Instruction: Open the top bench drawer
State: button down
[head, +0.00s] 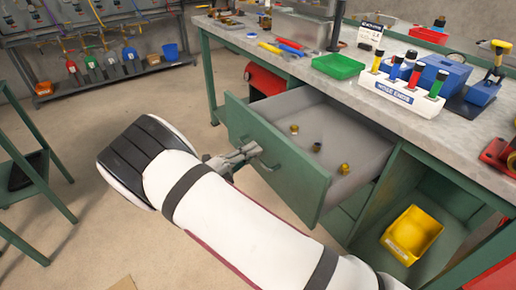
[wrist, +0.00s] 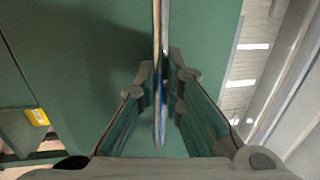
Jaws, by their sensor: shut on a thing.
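The top bench drawer (head: 283,165) has a green front and a grey inside, and it stands pulled well out of the green bench. Several small brass-coloured fittings lie on its floor. My gripper (head: 236,160) is at the drawer's front, shut on the drawer handle (head: 269,164). In the wrist view the handle (wrist: 160,70) shows as a thin bar running between the two fingers of my gripper (wrist: 160,100), with the green drawer front behind it.
The worktop (head: 287,69) carries a green tray (head: 338,66), a white rack of coloured-cap bottles (head: 402,90) and several tools. A yellow bin (head: 411,233) sits in the open lower bay. A green-framed stand (head: 28,180) is at the left. Concrete floor lies clear between.

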jog(key=shift+r+v, duration=0.1)
jog(key=shift+v, duration=0.5)
jog(key=shift+r+v, duration=0.15)
jog(key=shift+v, duration=0.45)
jog(key=shift+f, duration=0.1)
jog(key=c, duration=1.7)
grip_release()
jog(key=v, duration=1.2)
